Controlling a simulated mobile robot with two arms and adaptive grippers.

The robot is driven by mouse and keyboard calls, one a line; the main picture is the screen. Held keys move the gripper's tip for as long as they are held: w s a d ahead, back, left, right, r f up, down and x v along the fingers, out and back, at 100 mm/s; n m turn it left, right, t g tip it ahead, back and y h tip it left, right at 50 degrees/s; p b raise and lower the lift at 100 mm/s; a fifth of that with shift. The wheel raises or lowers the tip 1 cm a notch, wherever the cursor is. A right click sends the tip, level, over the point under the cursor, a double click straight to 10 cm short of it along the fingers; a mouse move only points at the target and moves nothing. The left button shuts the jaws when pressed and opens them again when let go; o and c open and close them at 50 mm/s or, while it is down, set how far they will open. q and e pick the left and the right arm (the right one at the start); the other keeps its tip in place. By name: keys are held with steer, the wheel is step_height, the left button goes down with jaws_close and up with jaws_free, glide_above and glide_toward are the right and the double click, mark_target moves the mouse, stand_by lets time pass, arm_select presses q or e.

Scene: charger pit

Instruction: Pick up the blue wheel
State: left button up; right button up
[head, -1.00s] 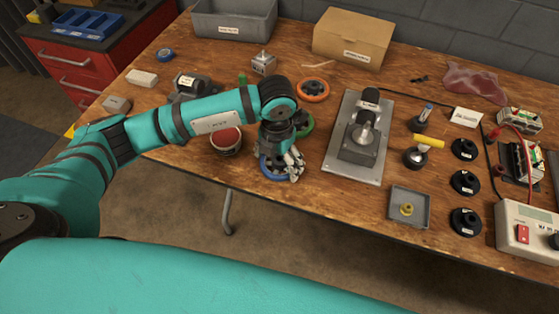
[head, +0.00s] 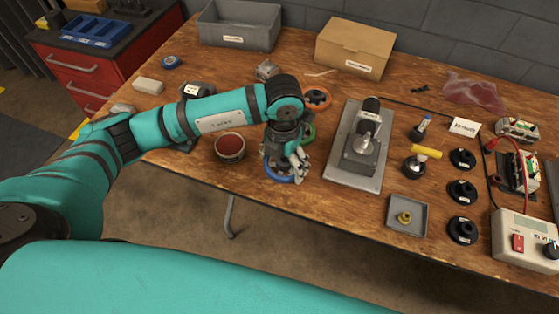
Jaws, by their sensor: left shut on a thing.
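The blue wheel (head: 279,176) is at the table's front edge area, left of the grey plate with the metal fixture. Only parts of its blue rim show under my left gripper (head: 295,174). My left gripper points down and is shut on the blue wheel. Whether the wheel is clear of the tabletop I cannot tell. A green wheel (head: 310,131) and an orange wheel (head: 317,97) lie just behind it, partly hidden by my left arm. My right gripper is not in view.
A red-topped tin (head: 230,147) stands close left of the gripper. The grey plate (head: 345,178) with its metal fixture stands close right. A small grey tray (head: 407,228) and several black knobs (head: 461,191) are farther right. Bare wood lies between plate and tray.

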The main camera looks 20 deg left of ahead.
arm_select(q)
steer(key=s+d, duration=0.2)
steer(key=d, duration=0.2)
steer(key=s+d, duration=0.2)
steer(key=d, duration=0.3)
steer(key=s+d+r, duration=0.1)
steer(key=s+d, duration=0.1)
steer(key=d, duration=0.2)
steer(key=shift+s+d, duration=0.3)
steer(key=shift+s, duration=0.05)
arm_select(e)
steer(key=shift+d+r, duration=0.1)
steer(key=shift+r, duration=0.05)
